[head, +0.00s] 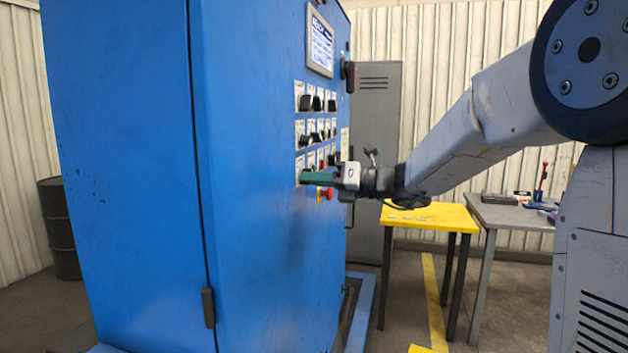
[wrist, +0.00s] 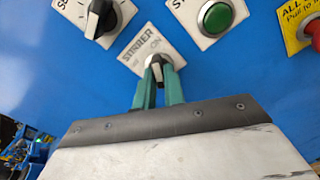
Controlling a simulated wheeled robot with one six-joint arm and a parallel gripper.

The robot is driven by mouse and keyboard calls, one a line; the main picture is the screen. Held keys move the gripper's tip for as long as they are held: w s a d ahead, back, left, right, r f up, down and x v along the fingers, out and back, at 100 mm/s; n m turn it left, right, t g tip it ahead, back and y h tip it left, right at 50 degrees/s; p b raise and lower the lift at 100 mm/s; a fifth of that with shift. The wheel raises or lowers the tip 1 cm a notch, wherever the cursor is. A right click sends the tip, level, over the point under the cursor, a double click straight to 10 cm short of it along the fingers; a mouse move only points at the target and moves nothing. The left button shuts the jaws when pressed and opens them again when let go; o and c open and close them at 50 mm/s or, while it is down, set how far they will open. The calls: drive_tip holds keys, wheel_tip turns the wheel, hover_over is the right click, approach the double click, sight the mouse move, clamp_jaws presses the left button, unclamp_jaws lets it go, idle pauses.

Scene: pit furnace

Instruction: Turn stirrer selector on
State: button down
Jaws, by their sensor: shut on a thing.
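The stirrer selector (wrist: 156,66) is a small black knob with a pale pointer on a white plate marked STIRRER and ON, on the blue cabinet face. My gripper (wrist: 158,76) has its two green fingers shut on the knob, one on each side. In the wrist view the pointer is toward the top, near the ON lettering; its exact setting is hard to tell. In the head view my gripper (head: 304,177) reaches the lower part of the control panel, and the fingers hide the knob there.
A green button (wrist: 215,17) and another black selector (wrist: 101,18) sit above in the wrist view. A red emergency button (head: 327,193) is just below my gripper in the head view. A screen (head: 320,44) is higher up. A yellow table (head: 440,216) stands behind.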

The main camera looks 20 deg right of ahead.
drive_tip(key=c, duration=1.5)
unclamp_jaws()
drive_tip(key=v, duration=0.8)
